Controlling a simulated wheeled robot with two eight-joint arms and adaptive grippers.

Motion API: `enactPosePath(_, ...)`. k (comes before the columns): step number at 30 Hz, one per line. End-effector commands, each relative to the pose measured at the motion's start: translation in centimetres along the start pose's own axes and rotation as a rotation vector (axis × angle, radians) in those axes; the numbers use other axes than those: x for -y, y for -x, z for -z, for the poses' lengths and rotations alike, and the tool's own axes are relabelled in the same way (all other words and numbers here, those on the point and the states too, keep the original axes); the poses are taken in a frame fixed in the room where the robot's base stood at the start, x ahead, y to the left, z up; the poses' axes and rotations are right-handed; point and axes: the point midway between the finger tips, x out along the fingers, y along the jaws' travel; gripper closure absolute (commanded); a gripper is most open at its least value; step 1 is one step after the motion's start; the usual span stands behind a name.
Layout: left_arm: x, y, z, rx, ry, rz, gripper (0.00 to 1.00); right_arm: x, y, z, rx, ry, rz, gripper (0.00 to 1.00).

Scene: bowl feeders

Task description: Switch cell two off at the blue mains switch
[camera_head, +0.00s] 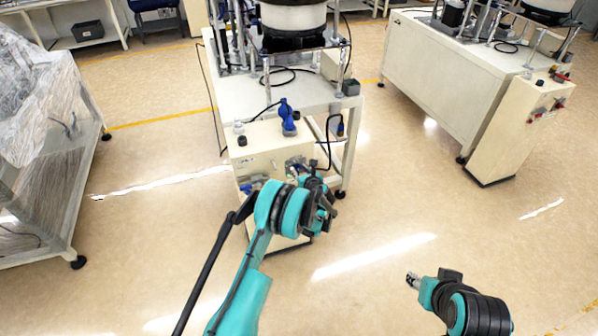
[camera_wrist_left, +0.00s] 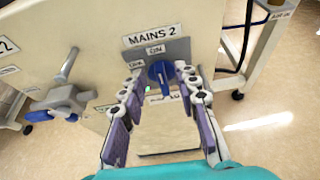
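The blue mains switch (camera_wrist_left: 160,77) sits on a grey plate under a "MAINS 2" label in the left wrist view. Its grip bar stands roughly upright; the small labels around it are too blurred to read surely. My left gripper (camera_wrist_left: 159,71) is open, with one finger on each side of the switch; I cannot tell whether they touch it. In the head view my left gripper (camera_head: 320,200) is at the front of the cream control box (camera_head: 258,140) and hides the switch. My right gripper (camera_head: 412,280) is low at the right, over the floor, away from the box.
A grey valve with a T-shaped handle (camera_wrist_left: 65,97) sticks out of the panel left of the switch. A blue fitting (camera_head: 288,118) stands on the box top. Another feeder cell (camera_head: 440,75) stands at the right, a plastic-covered frame (camera_head: 45,100) at the left. Floor between is clear.

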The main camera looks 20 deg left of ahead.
Motion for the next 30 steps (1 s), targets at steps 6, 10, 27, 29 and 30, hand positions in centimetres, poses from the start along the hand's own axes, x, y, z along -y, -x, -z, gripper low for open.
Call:
enactPosePath(6, 0.0, -1.9, 0.0, 0.000, 0.001, 0.001, 0.69, 0.0, -0.6, -0.4, 0.000, 0.000, 0.000, 0.60)
enactPosePath(10, 0.0, -2.0, -0.1, 0.000, 0.002, 0.001, 0.69, 0.0, -0.6, -0.4, 0.000, 0.000, 0.000, 0.60)
enactPosePath(27, 0.0, -1.9, -0.1, 0.000, 0.010, 0.004, 1.00, 0.0, -0.6, -0.4, 0.000, 0.000, 0.000, 0.60)
enactPosePath(29, -0.1, -1.9, -0.1, -0.001, 0.019, 0.008, 1.00, 0.0, -0.6, -0.4, 0.000, 0.000, 0.000, 0.60)
enactPosePath(30, -0.1, -1.9, -0.1, -0.001, 0.029, 0.011, 1.00, 0.0, -0.6, -0.4, 0.000, 0.000, 0.000, 0.60)
